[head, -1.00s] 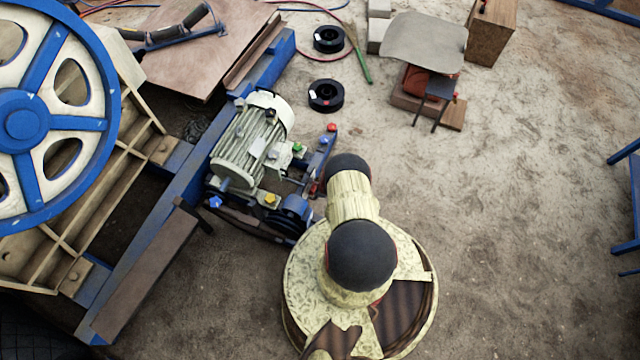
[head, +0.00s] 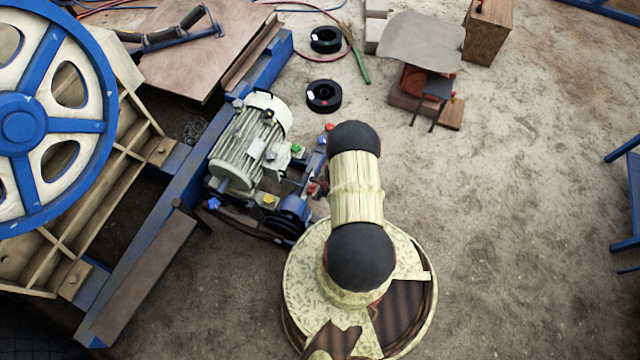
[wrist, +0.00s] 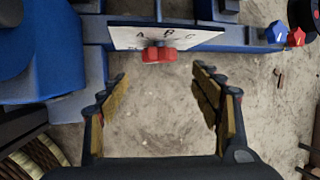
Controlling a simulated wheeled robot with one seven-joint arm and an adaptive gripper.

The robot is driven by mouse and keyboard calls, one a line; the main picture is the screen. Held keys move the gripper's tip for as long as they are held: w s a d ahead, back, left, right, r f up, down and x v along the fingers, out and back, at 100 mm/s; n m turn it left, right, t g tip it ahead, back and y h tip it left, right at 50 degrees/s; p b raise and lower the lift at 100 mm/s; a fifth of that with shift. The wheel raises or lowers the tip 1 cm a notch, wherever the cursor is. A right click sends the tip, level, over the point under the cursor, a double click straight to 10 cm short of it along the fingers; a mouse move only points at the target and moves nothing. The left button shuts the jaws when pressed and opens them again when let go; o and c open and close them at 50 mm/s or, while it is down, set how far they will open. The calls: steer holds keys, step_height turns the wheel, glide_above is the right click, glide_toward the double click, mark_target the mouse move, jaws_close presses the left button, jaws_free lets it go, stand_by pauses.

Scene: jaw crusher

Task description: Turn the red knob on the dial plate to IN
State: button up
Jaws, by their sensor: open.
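In the wrist view, a red knob (wrist: 158,54) sits on a white dial plate (wrist: 128,37) fixed to blue metalwork. Black letters that look like A, B and C show on the plate around the knob; I see no IN mark. My gripper (wrist: 160,76) is open and empty. Its two yellow-padded fingers stand left and right of the knob, which shows ahead of the gap, apart from both fingers. In the head view, my own arm covers the gripper, and I cannot make out the dial plate there.
A blue star-shaped knob (wrist: 275,31) and a red one (wrist: 297,37) stand right of the plate. The grey motor (head: 250,140) with coloured knobs and the blue frame (head: 150,250) lie left of my arm.

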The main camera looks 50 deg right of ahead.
steer(key=shift+v, duration=1.05)
